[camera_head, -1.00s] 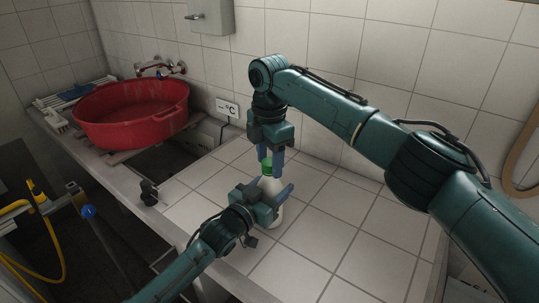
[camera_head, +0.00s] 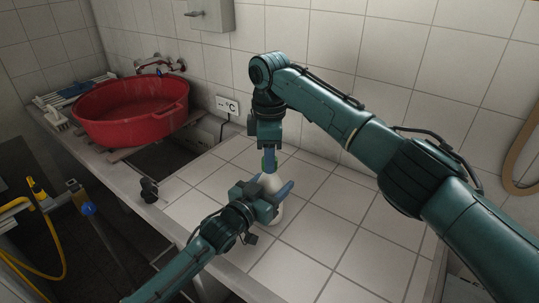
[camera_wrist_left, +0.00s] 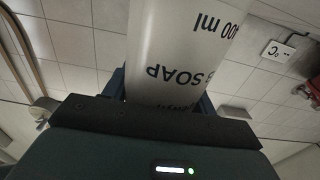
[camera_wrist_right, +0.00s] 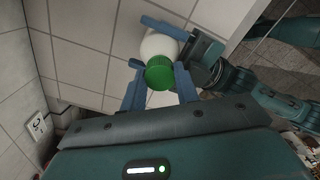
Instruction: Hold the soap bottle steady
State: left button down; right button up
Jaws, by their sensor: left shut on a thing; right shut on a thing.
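The soap bottle (camera_head: 276,213) is white with a green cap (camera_wrist_right: 160,74) and looks upright over the tiled counter. Its printed side with "SOAP" and "ml" fills the top of the left wrist view (camera_wrist_left: 185,50). My left gripper (camera_head: 278,197) is shut around the bottle's body from the front left. My right gripper (camera_head: 269,160) points down from above and is shut on the green cap, with one finger on each side of it in the right wrist view (camera_wrist_right: 159,70). In the head view the fingers mostly hide the cap. Whether the base touches the tiles is unclear.
A red basin (camera_head: 133,110) stands at the back left below a wall tap (camera_head: 160,65). A small black fixture (camera_head: 149,190) sits on the counter's front edge. The tiles right of the bottle are clear.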

jog(key=m, duration=0.7)
jog(key=shift+a+f, duration=0.1)
jog(key=m, duration=0.4)
jog(key=shift+m, duration=0.4)
jog(key=m, duration=0.4)
jog(key=o, duration=1.2)
notch_tip(320, 180, up, 12)
jog(key=shift+r, duration=0.1)
